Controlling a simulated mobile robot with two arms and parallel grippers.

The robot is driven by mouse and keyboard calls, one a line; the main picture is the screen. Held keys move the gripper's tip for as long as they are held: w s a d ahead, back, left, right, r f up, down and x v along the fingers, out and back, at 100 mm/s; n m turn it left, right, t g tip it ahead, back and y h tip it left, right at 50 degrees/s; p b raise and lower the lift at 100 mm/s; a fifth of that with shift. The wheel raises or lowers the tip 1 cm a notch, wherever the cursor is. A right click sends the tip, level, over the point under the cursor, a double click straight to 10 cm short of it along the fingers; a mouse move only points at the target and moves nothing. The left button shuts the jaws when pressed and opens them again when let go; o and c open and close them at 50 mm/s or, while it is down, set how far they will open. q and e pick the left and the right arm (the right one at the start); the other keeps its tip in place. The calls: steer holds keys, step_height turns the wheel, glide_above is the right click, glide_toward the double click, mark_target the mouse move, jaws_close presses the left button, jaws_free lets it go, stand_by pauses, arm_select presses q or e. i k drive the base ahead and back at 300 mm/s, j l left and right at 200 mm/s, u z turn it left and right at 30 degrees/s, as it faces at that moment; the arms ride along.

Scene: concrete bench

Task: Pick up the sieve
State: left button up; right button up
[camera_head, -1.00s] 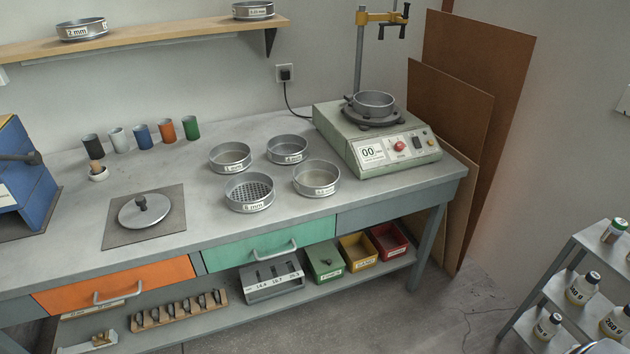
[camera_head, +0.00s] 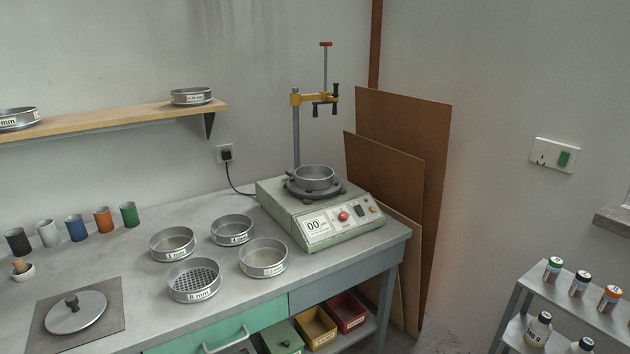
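Several round metal sieves stand on the grey bench (camera_head: 160,218). The sieve with large holes (camera_head: 194,280), its label seeming to read 8 mm, is at the front. Another sieve (camera_head: 263,258) stands to its right. Two more, one at the back left (camera_head: 172,244) and one at the back right (camera_head: 232,230), stand behind them. Two sieves are on the wall shelf, one at the left edge (camera_head: 18,119) and one near the right end (camera_head: 191,97). Neither of my grippers shows in the head view.
A green shaker (camera_head: 318,226) with a pan (camera_head: 314,178) on top fills the bench's right end. A lid (camera_head: 76,312) lies on a mat at the left, near coloured cups (camera_head: 75,228). A bottle rack (camera_head: 520,300) stands at the right. Brown boards (camera_head: 405,140) lean on the wall.

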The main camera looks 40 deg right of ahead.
mark_target(261, 258)
steer(key=i+l+z, duration=0.1)
steer(key=l, duration=0.25)
steer(key=i+l, duration=0.15)
steer(key=l, duration=0.25)
steer(key=i+l+z, duration=0.15)
steer(key=l, duration=0.2)
